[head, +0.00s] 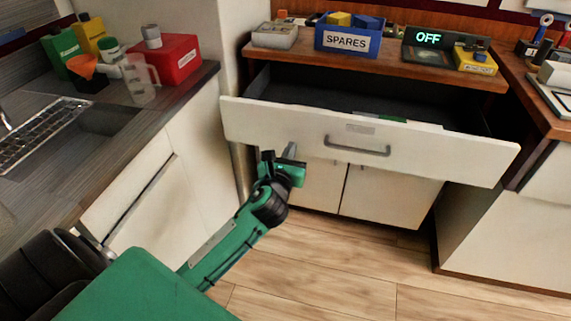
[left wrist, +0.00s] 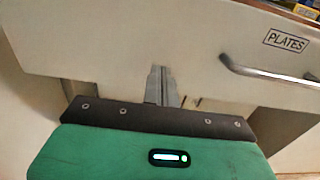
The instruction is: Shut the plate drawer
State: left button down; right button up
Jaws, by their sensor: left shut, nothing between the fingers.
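The plate drawer (head: 300,128) has a wide cream front with a grey bar handle (head: 357,146), and it stands pulled out below the wooden counter. Its dark inside shows, with something green and white near the front. In the left wrist view the drawer front (left wrist: 130,40) carries a PLATES label (left wrist: 286,41), and the handle (left wrist: 265,72) is at the right. My left gripper (head: 291,150) is shut and empty, close to the front's lower left part, left of the handle. I cannot tell whether the fingertips (left wrist: 161,72) touch it. My right gripper is not in view.
On the counter (head: 400,67) above stand a blue SPARES bin (head: 347,40), a device with an OFF display (head: 428,38) and a yellow box (head: 476,61). A dark worktop with a red box (head: 172,59) is at the left. Wooden floor (head: 340,260) below is clear.

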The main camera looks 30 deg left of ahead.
pick_arm(q)
jog(key=shift+x, duration=1.25)
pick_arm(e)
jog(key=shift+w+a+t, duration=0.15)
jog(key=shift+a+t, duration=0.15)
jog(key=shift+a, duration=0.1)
pick_arm(q)
jog(key=shift+w, duration=0.1)
